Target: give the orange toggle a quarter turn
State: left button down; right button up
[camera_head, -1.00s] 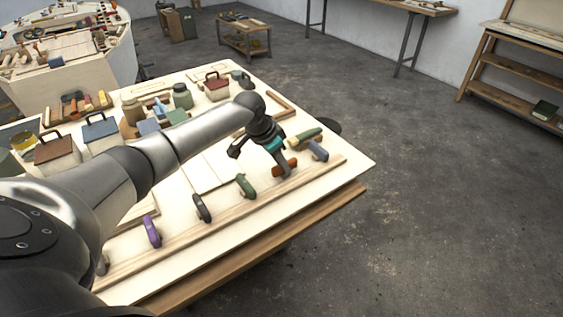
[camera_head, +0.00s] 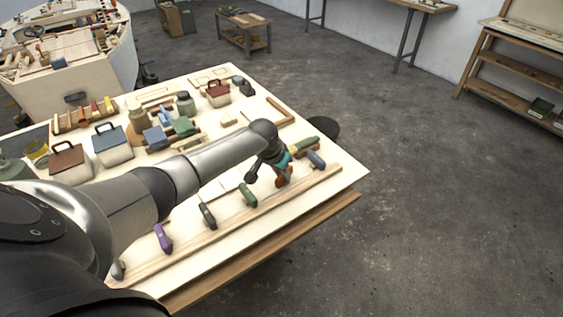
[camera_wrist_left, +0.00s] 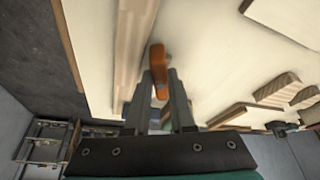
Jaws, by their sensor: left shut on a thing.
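The orange toggle (camera_head: 281,182) sits on the wooden strip (camera_head: 232,222) along the table's near edge, between a green toggle (camera_head: 248,195) and a blue-grey toggle (camera_head: 316,159). My left gripper (camera_head: 284,177) comes down over it from above and partly hides it. In the left wrist view the toggle (camera_wrist_left: 158,62) lies between the two fingers of my left gripper (camera_wrist_left: 161,88), which are shut on it. There its long side runs roughly along the pale strip (camera_wrist_left: 133,45). My right gripper is not in view.
A dark toggle (camera_head: 208,215) and a purple toggle (camera_head: 163,238) stand farther left on the strip. Lidded boxes (camera_head: 112,148), jars (camera_head: 185,104) and blocks fill the back of the table. The floor (camera_head: 430,220) to the right is clear.

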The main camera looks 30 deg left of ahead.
pick_arm(q)
jog(key=n+p, duration=0.1)
jog(key=n+y+p, duration=0.1)
jog(key=n+p, duration=0.1)
jog(key=shift+d+r, duration=0.15)
jog(key=shift+d, duration=0.15)
jog(key=shift+n+y+p, duration=0.4)
jog(key=shift+n+p, duration=0.1)
jog(key=shift+n, duration=0.3)
jog(key=shift+w+d+n+g+y+p, duration=0.1)
jog(key=shift+n+g+y+p, duration=0.2)
jog(key=shift+n, duration=0.7)
jog(key=n, duration=0.2)
jog(key=shift+w+d+f+n+g+y, duration=0.1)
jog(key=shift+f+n+g+y, duration=0.2)
jog(key=shift+y, duration=0.1)
jog(key=shift+w+r+n+g+y+b, duration=0.1)
jog(key=shift+n+g+y+b, duration=0.45)
jog(key=shift+n, duration=1.25)
jog(key=shift+b, duration=0.3)
jog(key=c, duration=0.8)
grip_release()
jog(key=shift+o, duration=0.2)
